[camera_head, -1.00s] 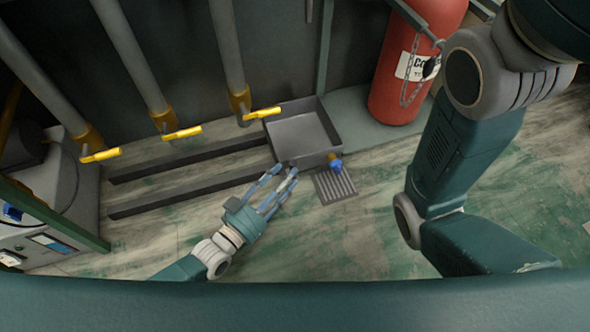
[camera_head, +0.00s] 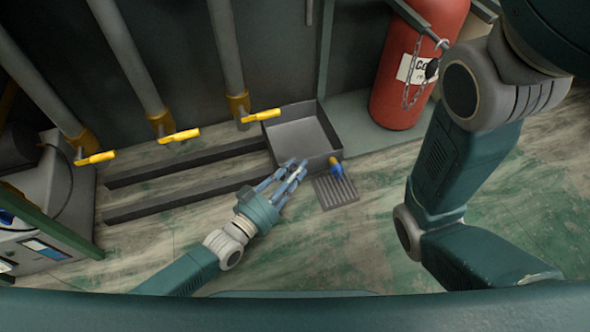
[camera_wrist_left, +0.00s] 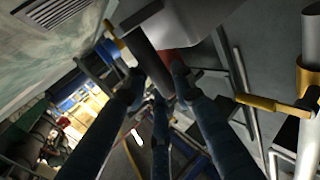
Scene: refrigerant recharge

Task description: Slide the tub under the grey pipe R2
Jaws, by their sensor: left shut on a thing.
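The dark grey tub (camera_head: 301,133) sits on the floor, at the right end of two dark rails and right of the rightmost pipe. My left gripper (camera_head: 294,171) is at the tub's near side, shut on what looks like its handle. In the left wrist view the fingers (camera_wrist_left: 160,88) close around a dark bar (camera_wrist_left: 146,48) beside the tub's grey body (camera_wrist_left: 190,20). Three grey pipes come down at left, the left pipe (camera_head: 40,76), middle pipe (camera_head: 130,62) and right pipe (camera_head: 224,50). No label tells which is R2. My right gripper is out of view.
The two rails (camera_head: 185,164) run left from the tub below the pipes. Yellow valve handles (camera_head: 180,135) stick out from the pipes. A blue tap (camera_head: 336,166) and a floor grate (camera_head: 336,193) are at the tub's near right. A red cylinder (camera_head: 415,75) stands at right.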

